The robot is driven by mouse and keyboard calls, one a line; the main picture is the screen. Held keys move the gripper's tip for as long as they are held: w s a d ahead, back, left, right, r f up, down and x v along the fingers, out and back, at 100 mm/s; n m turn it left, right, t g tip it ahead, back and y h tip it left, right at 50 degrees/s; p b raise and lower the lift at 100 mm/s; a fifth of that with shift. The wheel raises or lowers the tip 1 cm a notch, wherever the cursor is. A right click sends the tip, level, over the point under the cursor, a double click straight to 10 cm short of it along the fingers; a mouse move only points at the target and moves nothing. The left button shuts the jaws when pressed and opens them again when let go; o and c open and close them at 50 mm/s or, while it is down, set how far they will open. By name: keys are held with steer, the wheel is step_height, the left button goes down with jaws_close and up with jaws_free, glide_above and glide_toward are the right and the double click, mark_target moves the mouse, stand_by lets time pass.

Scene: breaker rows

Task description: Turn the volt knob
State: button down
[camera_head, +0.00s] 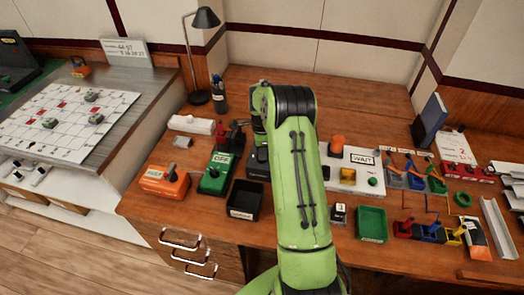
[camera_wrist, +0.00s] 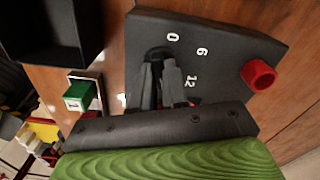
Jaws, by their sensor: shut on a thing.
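The volt knob (camera_wrist: 157,53) is a dark round knob on a dark panel (camera_wrist: 225,40) marked 0, 6 and 12 in white. My gripper (camera_wrist: 163,75) is shut on the knob in the wrist view, its fingers hiding most of it. The way the knob points is hard to tell. In the head view only part of the dark panel (camera_head: 257,164) shows; my green arm hides the knob and the fingertips.
A red cap (camera_wrist: 258,75) sticks up at the panel's right side. A green button block (camera_wrist: 80,95) and a black tray (camera_wrist: 60,48) are to its left. In the head view, a green box (camera_head: 214,176) and an orange box (camera_head: 164,184) stand left of my arm.

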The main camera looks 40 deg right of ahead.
steer(key=n, duration=0.7)
steer(key=shift+n, duration=0.4)
steer(key=n, duration=0.4)
steer(key=shift+w+p, duration=0.1)
steer(key=shift+p, duration=0.2)
steer(key=n, duration=1.7)
steer(key=shift+r+b, duration=0.1)
steer(key=shift+b, duration=0.25)
steer(key=shift+n, duration=0.3)
steer(key=c, duration=1.1)
jaws_free()
steer(key=shift+c, duration=0.2)
